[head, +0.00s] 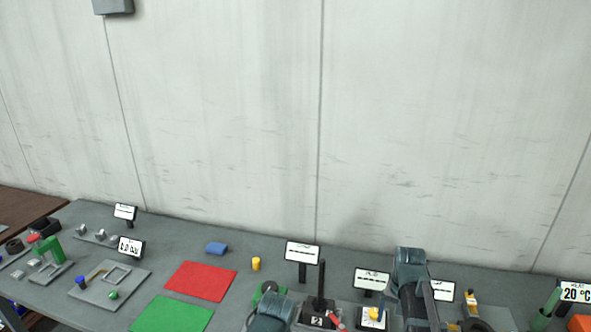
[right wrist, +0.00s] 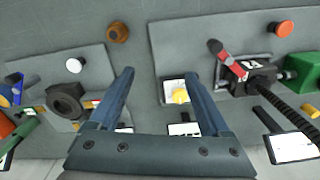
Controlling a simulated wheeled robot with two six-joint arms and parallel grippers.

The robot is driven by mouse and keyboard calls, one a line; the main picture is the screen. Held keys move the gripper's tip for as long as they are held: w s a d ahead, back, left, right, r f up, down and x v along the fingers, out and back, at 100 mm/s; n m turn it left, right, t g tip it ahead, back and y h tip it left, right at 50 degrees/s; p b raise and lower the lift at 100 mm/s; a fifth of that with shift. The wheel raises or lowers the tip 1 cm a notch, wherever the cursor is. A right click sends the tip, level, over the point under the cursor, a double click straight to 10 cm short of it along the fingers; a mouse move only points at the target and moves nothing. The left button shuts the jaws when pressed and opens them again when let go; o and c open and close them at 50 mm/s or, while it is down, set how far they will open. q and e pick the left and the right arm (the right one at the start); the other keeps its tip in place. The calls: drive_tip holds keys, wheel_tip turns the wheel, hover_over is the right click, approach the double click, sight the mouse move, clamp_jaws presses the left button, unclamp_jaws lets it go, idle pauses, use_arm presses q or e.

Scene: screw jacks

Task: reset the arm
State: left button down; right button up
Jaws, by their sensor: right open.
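My right gripper (right wrist: 159,77) is open in the right wrist view, its two blue-grey fingers spread apart with nothing between the tips. A yellow knob (right wrist: 180,96) on a small white panel shows beside the right-hand finger. A screw jack (right wrist: 252,78) with a red lever (right wrist: 228,60) and a dark threaded rod (right wrist: 285,104) lies to the right of the fingers. In the head view my right arm (head: 410,272) comes up from the bottom edge at the right. My left gripper cannot be made out.
The grey bench holds a red mat (head: 201,281), a green mat (head: 171,315), a blue block (head: 216,248) and a yellow cylinder (head: 256,264). Small display signs (head: 302,253) stand along it. A dark ring-shaped fixture (right wrist: 68,101) is left of my right fingers.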

use_arm(q)
wheel_tip(320, 180, down, 10)
drive_tip(key=b, duration=1)
drive_tip(key=shift+s+f, duration=0.15)
drive_tip(key=shift+s, duration=0.25)
use_arm(e)
drive_tip(key=s+a+f+n, duration=0.4)
drive_tip(key=s+a, duration=0.3)
drive_tip(key=a, duration=0.3)
drive_tip(key=s+a+f+n+h, duration=0.1)
drive_tip(key=s+a+f+n, duration=0.4)
drive_tip(key=s+a, duration=0.3)
drive_tip(key=a+f, duration=0.1)
drive_tip(key=a, duration=0.2)
drive_tip(key=shift+a, duration=0.2)
drive_tip(key=shift+w, duration=0.1)
